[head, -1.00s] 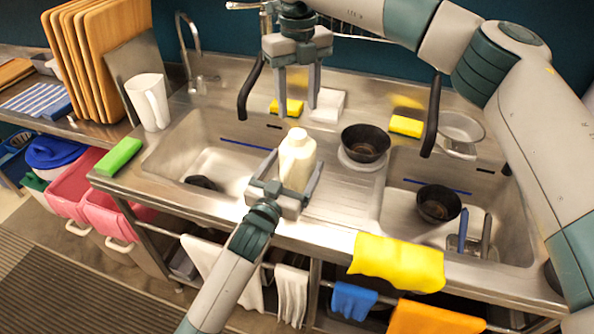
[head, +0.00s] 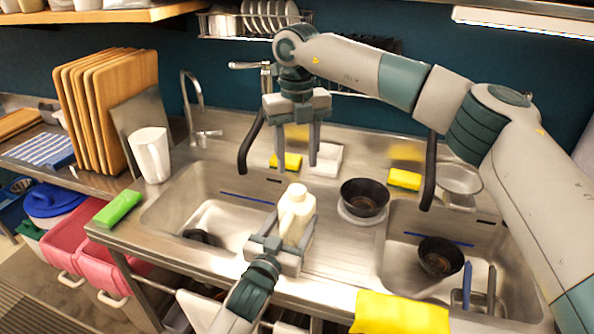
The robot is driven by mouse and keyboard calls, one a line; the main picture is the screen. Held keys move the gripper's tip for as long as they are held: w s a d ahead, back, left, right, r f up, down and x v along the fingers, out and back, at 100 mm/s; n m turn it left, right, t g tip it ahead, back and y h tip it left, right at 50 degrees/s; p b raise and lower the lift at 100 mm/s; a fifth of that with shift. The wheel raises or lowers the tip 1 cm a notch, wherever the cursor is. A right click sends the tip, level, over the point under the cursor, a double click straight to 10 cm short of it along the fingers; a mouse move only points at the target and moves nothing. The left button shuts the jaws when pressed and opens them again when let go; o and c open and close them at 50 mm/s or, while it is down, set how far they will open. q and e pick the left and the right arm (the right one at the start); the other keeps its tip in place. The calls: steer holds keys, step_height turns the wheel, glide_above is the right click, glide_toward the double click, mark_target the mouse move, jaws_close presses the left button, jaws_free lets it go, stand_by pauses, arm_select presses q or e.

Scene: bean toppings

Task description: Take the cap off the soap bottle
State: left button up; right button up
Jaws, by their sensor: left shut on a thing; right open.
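The soap bottle (head: 296,215) is cream-coloured and stands upright near the front of the sink unit, between the two basins. Its cap (head: 297,192) is the same pale colour and sits on top of the bottle. My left gripper (head: 283,238) is shut around the lower part of the bottle, which hides its base. My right gripper (head: 298,160) hangs above and behind the bottle, fingers pointing down. It is open, with nothing between its fingers, and apart from the cap.
A black bowl (head: 364,197) on a plate stands right of the bottle; another bowl (head: 439,257) lies in the right basin. Yellow sponges (head: 287,162) and a white block (head: 326,160) lie behind. A white pitcher (head: 151,155) and green sponge (head: 118,208) are at left.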

mark_target(297, 189)
steer(key=m, duration=0.3)
steer(key=shift+m, duration=0.4)
steer(key=m, duration=0.8)
steer(key=shift+m, duration=0.4)
steer(key=m, duration=0.3)
steer(key=shift+m, duration=0.4)
steer(key=shift+f, duration=0.2)
steer(key=shift+f, duration=3.85)
